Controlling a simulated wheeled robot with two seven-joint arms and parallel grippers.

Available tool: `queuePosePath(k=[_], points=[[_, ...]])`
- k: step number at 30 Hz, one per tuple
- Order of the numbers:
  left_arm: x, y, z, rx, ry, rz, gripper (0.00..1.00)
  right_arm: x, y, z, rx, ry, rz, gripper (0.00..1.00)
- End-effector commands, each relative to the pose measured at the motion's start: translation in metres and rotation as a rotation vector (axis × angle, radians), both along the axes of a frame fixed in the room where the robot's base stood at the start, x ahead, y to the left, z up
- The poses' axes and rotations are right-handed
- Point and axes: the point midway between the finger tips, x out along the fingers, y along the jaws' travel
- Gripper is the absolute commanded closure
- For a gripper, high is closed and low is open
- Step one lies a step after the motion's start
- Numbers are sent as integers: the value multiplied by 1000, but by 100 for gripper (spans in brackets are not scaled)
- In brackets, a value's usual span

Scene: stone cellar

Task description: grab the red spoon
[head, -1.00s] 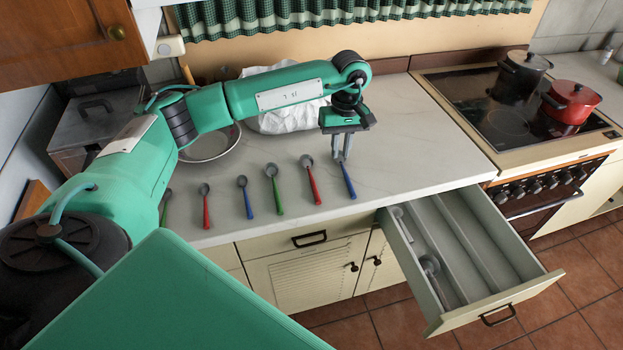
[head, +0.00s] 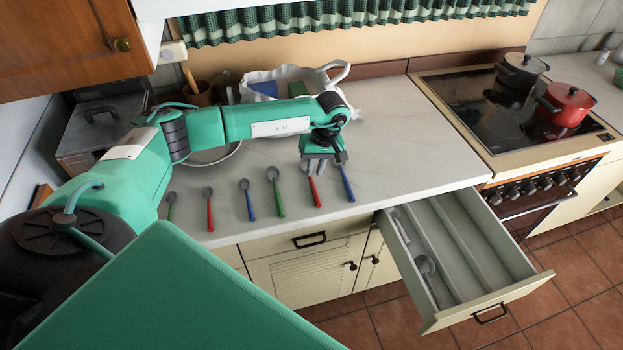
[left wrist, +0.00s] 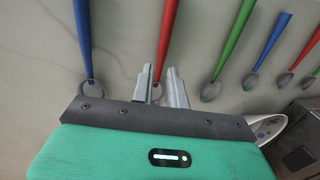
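Two red spoons lie in a row of coloured spoons on the counter. One red spoon (head: 314,192) is second from the right, its handle pointing toward the counter's front edge. The other red spoon (head: 209,212) lies further left. My left gripper (head: 312,170) is over the bowl end of the right-hand one and hides it in the head view. In the left wrist view, this red spoon (left wrist: 168,38) runs between the two parted fingers (left wrist: 161,87), its bowl partly hidden behind them. The fingers are open, and I cannot tell their exact height. My right gripper is not in view.
A blue spoon (head: 346,184) lies close to the right; a green spoon (head: 276,195) lies left. An open drawer (head: 520,288) juts out at front right. A white bag (head: 340,100) stands behind my arm. The counter's right part is clear.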

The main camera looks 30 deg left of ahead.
Motion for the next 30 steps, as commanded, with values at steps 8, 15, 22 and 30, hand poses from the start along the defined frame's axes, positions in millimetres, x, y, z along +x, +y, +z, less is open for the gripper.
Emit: queuePosePath(k=[8,15,22,30], points=[[-5,5,-28,-3,0,0,84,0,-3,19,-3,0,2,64],[-4,5,-31,-3,-1,0,84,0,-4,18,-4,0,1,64],[-4,5,-31,-3,-1,0,100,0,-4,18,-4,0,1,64],[-4,5,-30,-3,-1,0,100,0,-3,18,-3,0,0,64]])
